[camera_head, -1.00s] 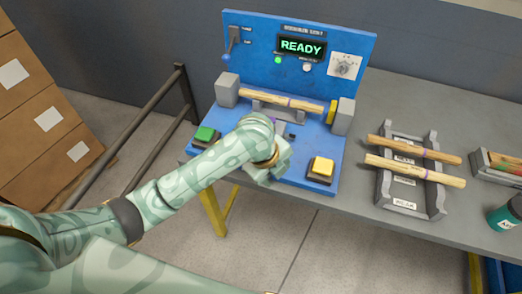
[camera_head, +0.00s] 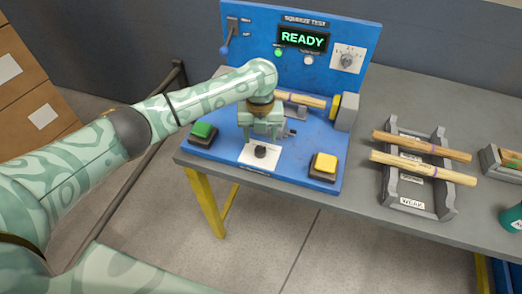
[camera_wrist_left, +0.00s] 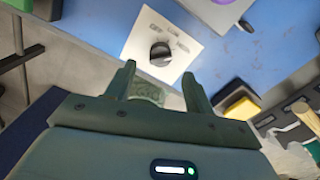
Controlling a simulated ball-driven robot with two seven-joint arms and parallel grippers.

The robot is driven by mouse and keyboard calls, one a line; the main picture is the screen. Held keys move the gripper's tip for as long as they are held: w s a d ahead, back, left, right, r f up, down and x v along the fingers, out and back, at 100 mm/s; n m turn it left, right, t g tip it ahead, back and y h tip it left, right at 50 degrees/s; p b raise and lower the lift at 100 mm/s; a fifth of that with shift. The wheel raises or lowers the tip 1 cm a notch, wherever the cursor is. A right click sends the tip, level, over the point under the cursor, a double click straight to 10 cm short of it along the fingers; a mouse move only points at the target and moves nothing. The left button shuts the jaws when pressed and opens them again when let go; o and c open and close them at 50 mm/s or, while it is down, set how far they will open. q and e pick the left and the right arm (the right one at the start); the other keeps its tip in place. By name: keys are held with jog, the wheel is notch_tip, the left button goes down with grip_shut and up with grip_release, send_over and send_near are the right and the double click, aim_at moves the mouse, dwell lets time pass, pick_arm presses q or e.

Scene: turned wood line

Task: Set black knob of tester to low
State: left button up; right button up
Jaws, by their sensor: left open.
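The tester (camera_head: 225,140) is a blue bench unit with a lit READY display (camera_head: 303,40). Its black knob (camera_head: 261,152) sits on a white plate (camera_head: 249,160) near the front edge, between the green and yellow buttons. The knob also shows in the left wrist view (camera_wrist_left: 160,53), with small labels in an arc beside it, too blurred to read surely. Which label it points at is unclear. My left gripper (camera_head: 262,134) hangs just behind and above the knob, open and empty. In the left wrist view its fingertips (camera_wrist_left: 158,73) stand apart, with the knob ahead between them.
The green button (camera_head: 203,130) and yellow button (camera_head: 324,164) flank the plate. A wooden spindle (camera_head: 305,99) lies in the tester behind my gripper. A grey dial (camera_head: 347,60) and a lever (camera_head: 228,38) are on the back panel. A rack (camera_head: 418,205) with two spindles stands right.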

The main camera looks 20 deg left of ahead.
aim_at(260, 148)
pick_arm(q)
notch_tip(260, 148, down, 6)
jog(key=shift+r+b, duration=0.2)
jog(key=shift+b, duration=0.65)
jog(key=c, duration=1)
jog(key=shift+r, duration=0.1)
